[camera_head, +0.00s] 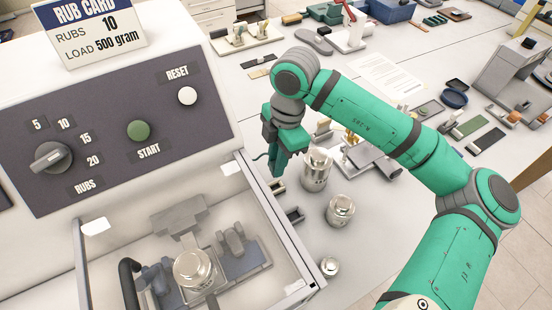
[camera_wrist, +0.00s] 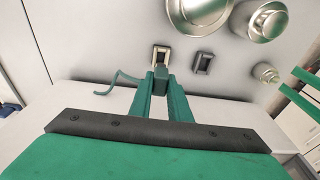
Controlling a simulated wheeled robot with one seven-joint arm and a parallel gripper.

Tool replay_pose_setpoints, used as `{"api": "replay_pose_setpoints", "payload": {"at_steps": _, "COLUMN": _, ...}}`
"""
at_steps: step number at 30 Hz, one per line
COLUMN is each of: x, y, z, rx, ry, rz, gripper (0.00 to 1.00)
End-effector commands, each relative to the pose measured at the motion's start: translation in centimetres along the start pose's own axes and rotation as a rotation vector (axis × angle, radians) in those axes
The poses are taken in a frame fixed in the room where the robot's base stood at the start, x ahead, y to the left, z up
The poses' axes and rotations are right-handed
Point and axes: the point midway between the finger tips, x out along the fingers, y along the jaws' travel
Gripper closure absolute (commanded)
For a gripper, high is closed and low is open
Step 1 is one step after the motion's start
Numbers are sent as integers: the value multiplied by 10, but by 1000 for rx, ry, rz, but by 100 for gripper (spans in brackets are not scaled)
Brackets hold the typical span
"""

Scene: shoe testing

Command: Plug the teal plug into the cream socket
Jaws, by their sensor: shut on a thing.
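My gripper (camera_wrist: 161,92) is shut on the teal plug (camera_wrist: 161,77), whose thin teal cable (camera_wrist: 124,81) curls off to the left in the wrist view. The cream socket (camera_wrist: 161,57) is just beyond the plug's tip there, its dark opening in view, almost in line with the plug. The exact gap between plug and socket cannot be told. In the head view my gripper (camera_head: 279,166) points down beside the test machine's right side. The plug is mostly hidden by the fingers there.
A grey socket (camera_wrist: 203,62) is right of the cream one. Metal weights stand close by on the table: a tall one (camera_head: 317,172), a medium one (camera_head: 340,211) and a small one (camera_head: 330,267). The rub machine (camera_head: 125,125) with its clear guard is at the left.

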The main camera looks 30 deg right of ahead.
Motion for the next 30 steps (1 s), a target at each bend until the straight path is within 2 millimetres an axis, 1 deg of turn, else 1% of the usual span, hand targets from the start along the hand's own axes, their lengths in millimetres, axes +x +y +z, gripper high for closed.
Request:
{"api": "replay_pose_setpoints", "payload": {"at_steps": 9, "x": 28, "y": 1, "z": 0, "rx": -6, "ry": 1, "rz": -1, "gripper": 100}}
{"api": "replay_pose_setpoints", "payload": {"at_steps": 15, "x": 41, "y": 0, "z": 5, "rx": -2, "ry": 0, "rz": -1, "gripper": 100}}
{"api": "replay_pose_setpoints", "payload": {"at_steps": 21, "x": 48, "y": 0, "z": 6, "rx": -2, "ry": 0, "rz": 0, "gripper": 100}}
{"api": "replay_pose_setpoints", "payload": {"at_steps": 30, "x": 49, "y": 0, "z": 6, "rx": -2, "ry": 0, "rz": 0, "gripper": 100}}
